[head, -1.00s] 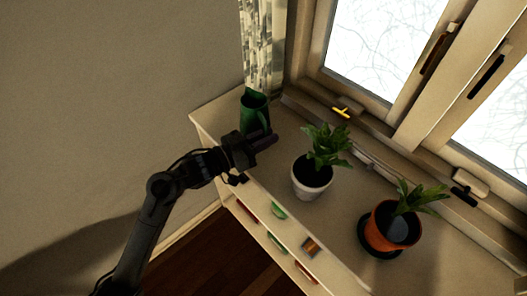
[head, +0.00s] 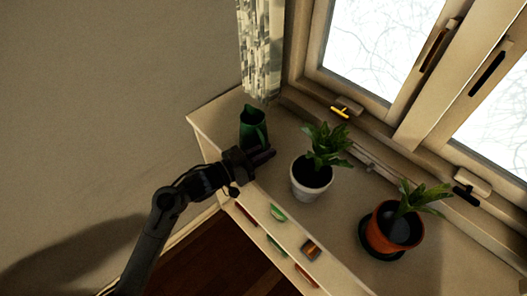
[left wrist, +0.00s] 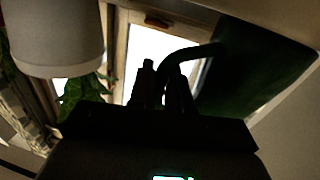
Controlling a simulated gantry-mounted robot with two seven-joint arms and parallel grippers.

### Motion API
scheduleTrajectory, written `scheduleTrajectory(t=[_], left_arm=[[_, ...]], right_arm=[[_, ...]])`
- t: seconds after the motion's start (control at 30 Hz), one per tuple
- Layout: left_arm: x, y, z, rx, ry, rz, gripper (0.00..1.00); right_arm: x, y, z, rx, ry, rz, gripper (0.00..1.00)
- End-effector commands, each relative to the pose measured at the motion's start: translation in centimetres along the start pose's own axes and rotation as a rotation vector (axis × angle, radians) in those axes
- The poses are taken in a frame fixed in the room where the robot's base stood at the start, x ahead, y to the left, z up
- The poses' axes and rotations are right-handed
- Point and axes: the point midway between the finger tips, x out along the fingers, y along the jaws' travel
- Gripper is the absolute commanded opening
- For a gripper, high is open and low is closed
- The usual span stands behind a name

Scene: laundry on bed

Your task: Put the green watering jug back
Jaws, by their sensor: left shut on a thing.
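The green watering jug (head: 253,128) is upright at the left end of the light dresser top, below the curtain. In the left wrist view the dark green jug (left wrist: 255,70) fills the upper right, with its curved handle (left wrist: 190,54) reaching to the fingers. My left gripper (head: 268,153) is in front of the jug, shut on the handle; it also shows in the left wrist view (left wrist: 160,80). The jug's base is partly hidden behind the gripper, so I cannot tell whether it touches the top. My right gripper is not in view.
A plant in a white pot (head: 311,185) stands just right of my left gripper. A plant in an orange pot (head: 392,229) stands further right. The window (head: 380,45) and curtain (head: 262,50) are behind. The dresser top (head: 215,108) is clear left of the jug.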

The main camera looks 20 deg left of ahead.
Motion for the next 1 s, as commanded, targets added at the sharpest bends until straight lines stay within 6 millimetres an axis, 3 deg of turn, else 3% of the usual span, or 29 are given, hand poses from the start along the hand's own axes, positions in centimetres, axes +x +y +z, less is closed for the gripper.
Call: scheduleTrajectory(t=[0.07, 0.1, 0.27, 0.63, 0.77, 1.0], left_arm=[[0.0, 0.0, 0.1, 0.002, 0.002, 0.0, 0.0], [0.0, 0.0, 0.3, 0.0, -0.001, 0.0, 0.21], [0.0, 0.0, 0.3, 0.0, -0.001, 0.0, 0.43], [0.0, 0.0, -0.2, 0.0, 0.0, 0.0, 0.43], [-1.4, 0.0, 0.0, 0.001, -0.003, -0.001, 0.43], [-5.6, 0.0, 0.0, 0.001, -0.004, -0.001, 0.43]], right_arm=[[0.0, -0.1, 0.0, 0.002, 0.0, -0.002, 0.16], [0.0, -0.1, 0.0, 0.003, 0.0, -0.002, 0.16], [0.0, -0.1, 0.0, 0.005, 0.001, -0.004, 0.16], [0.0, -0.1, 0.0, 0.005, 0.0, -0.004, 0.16], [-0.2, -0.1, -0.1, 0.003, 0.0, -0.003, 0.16], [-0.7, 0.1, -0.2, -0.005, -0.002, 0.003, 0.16]])
